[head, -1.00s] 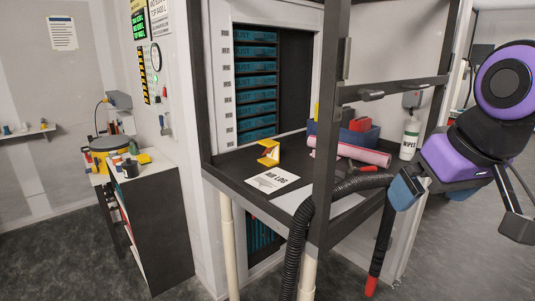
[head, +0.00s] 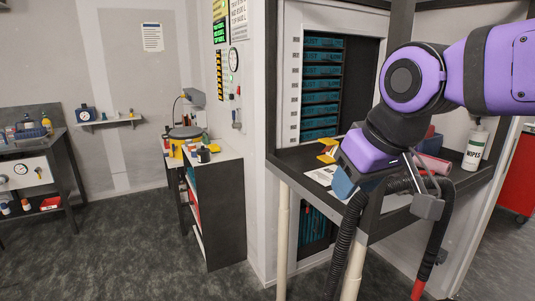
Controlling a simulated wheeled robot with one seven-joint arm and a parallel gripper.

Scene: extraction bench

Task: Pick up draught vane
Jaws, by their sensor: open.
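A small yellow folded piece (head: 328,152), probably the draught vane, stands on the dark bench (head: 288,160) in front of the blue drawers. Its right side is close to my arm in the picture, and I cannot make out its full shape. My gripper (head: 387,198) is open, with its jaws spread, and looks empty. It shows to the right of the yellow piece and in front of the bench, apart from it.
A white sheet (head: 322,176) lies left of my gripper. A pink roll (head: 433,164) and a wipes bottle (head: 474,147) are at the right. A black hose (head: 346,235) hangs over the bench front. A side cabinet (head: 225,210) stands left, with open floor before it.

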